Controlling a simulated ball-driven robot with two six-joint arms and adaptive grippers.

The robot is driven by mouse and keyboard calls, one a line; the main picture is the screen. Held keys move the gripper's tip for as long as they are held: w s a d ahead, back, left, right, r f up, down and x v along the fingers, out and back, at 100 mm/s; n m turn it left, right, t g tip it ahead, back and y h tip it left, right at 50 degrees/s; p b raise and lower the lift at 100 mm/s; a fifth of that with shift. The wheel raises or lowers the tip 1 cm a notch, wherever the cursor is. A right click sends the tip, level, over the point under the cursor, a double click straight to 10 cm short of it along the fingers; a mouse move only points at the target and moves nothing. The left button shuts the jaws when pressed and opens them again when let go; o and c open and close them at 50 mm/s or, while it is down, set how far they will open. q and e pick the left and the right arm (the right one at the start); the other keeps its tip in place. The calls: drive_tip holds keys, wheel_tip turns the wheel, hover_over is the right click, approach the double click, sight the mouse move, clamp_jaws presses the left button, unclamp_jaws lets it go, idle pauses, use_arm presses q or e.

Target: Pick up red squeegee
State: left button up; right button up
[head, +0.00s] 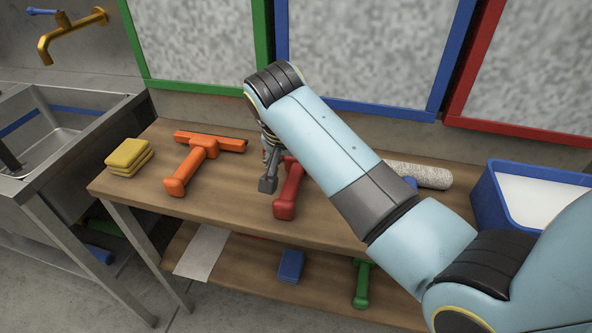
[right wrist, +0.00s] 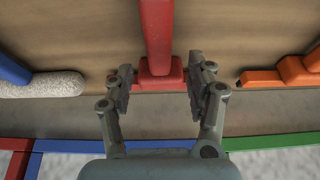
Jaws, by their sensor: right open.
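The red squeegee (head: 288,190) lies on the wooden table, its handle pointing to the table's front edge. Its head is mostly hidden behind my right arm in the head view. My right gripper (head: 268,172) is over the table just left of the red squeegee in the head view, pointing down. In the right wrist view, the red squeegee (right wrist: 156,40) runs down the middle and its wider red part lies between the open fingers of my right gripper (right wrist: 158,88), with a gap on each side. My left gripper is not in view.
An orange squeegee (head: 190,165) and yellow sponges (head: 128,157) lie to the left. A grey fuzzy roller (head: 420,175) and a blue tub (head: 481,196) are to the right. Framed panels stand behind the table. A lower shelf (head: 232,262) holds a green tool (head: 362,284).

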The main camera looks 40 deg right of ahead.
sight(294, 173)
drive_tip(key=x, duration=0.4)
drive_tip(key=shift+f, duration=0.3)
drive_tip(key=shift+s, duration=0.1)
drive_tip(key=shift+c, duration=0.4)
drive_tip(key=c, duration=0.5)
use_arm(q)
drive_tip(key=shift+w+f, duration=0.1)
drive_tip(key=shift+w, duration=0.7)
use_arm(e)
clamp_jaws()
